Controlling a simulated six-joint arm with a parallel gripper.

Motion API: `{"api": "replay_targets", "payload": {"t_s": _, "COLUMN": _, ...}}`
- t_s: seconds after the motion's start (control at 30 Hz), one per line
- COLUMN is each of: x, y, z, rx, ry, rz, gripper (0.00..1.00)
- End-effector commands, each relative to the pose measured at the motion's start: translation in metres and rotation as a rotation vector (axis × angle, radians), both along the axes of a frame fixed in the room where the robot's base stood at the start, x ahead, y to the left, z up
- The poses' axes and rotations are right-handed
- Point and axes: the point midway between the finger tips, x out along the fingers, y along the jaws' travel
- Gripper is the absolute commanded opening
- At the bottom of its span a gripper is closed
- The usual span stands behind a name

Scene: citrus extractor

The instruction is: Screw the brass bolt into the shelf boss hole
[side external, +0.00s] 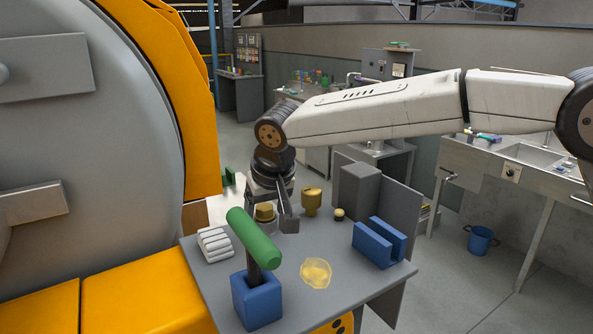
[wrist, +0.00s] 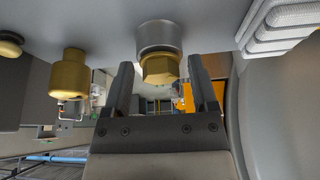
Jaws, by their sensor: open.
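The brass bolt (wrist: 159,70) has a hex head and stands in line with the grey round boss (wrist: 158,37) on the shelf; its shank and the hole are hidden. In the side view the bolt head (side external: 265,211) shows above the boss (side external: 267,227), upright. My gripper (wrist: 160,66) is open, with one finger on either side of the bolt head and a visible gap at each side. In the side view my gripper (side external: 277,214) is low over the shelf, and one dark finger shows right of the bolt.
On the grey shelf (side external: 212,280) stand a brass fitting (side external: 311,200), a small brass knob (side external: 339,214), white rolls (side external: 214,244), a blue slotted block (side external: 378,243), a yellowish disc (side external: 316,273) and a green-handled tool (side external: 253,238) in a blue holder (side external: 257,301). A grey block (side external: 360,190) stands behind.

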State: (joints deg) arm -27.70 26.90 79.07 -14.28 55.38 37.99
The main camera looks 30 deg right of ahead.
Motion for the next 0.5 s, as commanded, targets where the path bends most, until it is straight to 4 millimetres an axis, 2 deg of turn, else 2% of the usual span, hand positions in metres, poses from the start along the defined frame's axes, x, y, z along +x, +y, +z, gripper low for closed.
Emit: {"api": "replay_targets", "payload": {"t_s": 0.5, "x": -0.0001, "y": -0.0017, "z": 0.0001, "rx": 0.0, "ry": 0.0, "rz": 0.147, "gripper": 0.75}}
